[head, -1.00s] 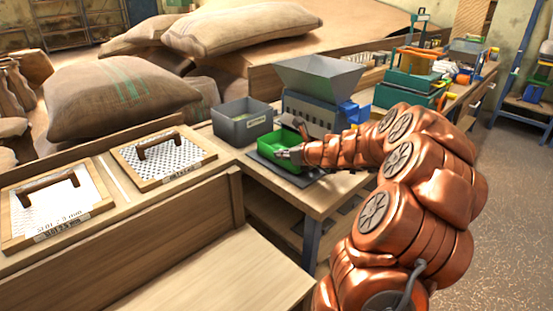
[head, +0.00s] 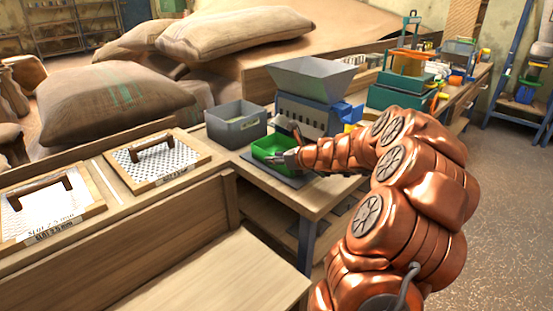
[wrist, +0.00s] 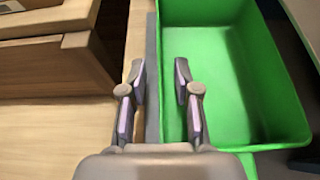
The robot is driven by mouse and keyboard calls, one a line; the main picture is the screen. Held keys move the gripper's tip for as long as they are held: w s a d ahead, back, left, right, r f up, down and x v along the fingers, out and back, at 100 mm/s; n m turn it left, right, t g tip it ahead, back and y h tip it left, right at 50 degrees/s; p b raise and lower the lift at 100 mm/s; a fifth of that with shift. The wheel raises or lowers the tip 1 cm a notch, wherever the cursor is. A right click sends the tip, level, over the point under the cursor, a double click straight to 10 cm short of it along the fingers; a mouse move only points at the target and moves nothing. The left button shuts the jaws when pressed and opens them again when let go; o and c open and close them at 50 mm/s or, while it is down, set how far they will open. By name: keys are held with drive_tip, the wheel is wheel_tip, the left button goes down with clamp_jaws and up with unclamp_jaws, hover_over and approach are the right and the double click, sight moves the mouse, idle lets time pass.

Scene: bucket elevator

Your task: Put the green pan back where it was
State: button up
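The green pan (head: 268,146) sits on a dark grey plate (head: 272,172) at the table corner, in front of the grey hopper machine. My gripper (head: 287,146) is at the pan's right side in the head view, with its fingers spread. In the wrist view the gripper (wrist: 160,80) is open, with the pan's near-side wall running between its two fingers. The right finger is over the inside of the pan (wrist: 235,70), which looks empty. The left finger is outside it. I cannot tell whether either finger touches the wall.
A grey bin (head: 236,128) stands left of the pan. The hopper machine (head: 310,85) stands close behind it. Framed sieves (head: 157,160) lie on the left bench. Sacks (head: 120,100) are piled behind. Green equipment (head: 400,90) stands further right along the table.

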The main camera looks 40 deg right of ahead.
drive_tip(key=shift+r, duration=0.15)
drive_tip(key=shift+s+d+r, duration=0.1)
drive_tip(key=shift+s+r, duration=0.1)
drive_tip(key=shift+s, duration=0.15)
drive_tip(key=p+v, duration=0.1)
drive_tip(key=v, duration=1)
drive_tip(key=shift+s, duration=0.1)
drive_tip(key=s+a+f+n+g+y, duration=0.1)
drive_tip(key=s+a+n+g+y, duration=0.25)
drive_tip(key=a+n, duration=0.8)
drive_tip(key=s+a+f+n+g+y, duration=0.2)
drive_tip(key=a+n+g, duration=0.25)
drive_tip(key=a, duration=1.35)
drive_tip(key=s+a+f+n+g, duration=0.2)
drive_tip(key=s+a+n, duration=0.3)
drive_tip(key=s, duration=0.1)
drive_tip(key=s+d+f+n+g+h, duration=0.1)
drive_tip(key=s+n+g+h, duration=0.2)
drive_tip(key=s+n, duration=0.3)
drive_tip(key=s+d+f+n+g+h, duration=0.1)
drive_tip(key=s+f+n+g+h, duration=0.1)
drive_tip(key=s+n, duration=0.5)
drive_tip(key=s+g+h, duration=0.1)
drive_tip(key=s+h, duration=0.1)
drive_tip(key=s, duration=0.4)
drive_tip(key=shift+s, duration=0.35)
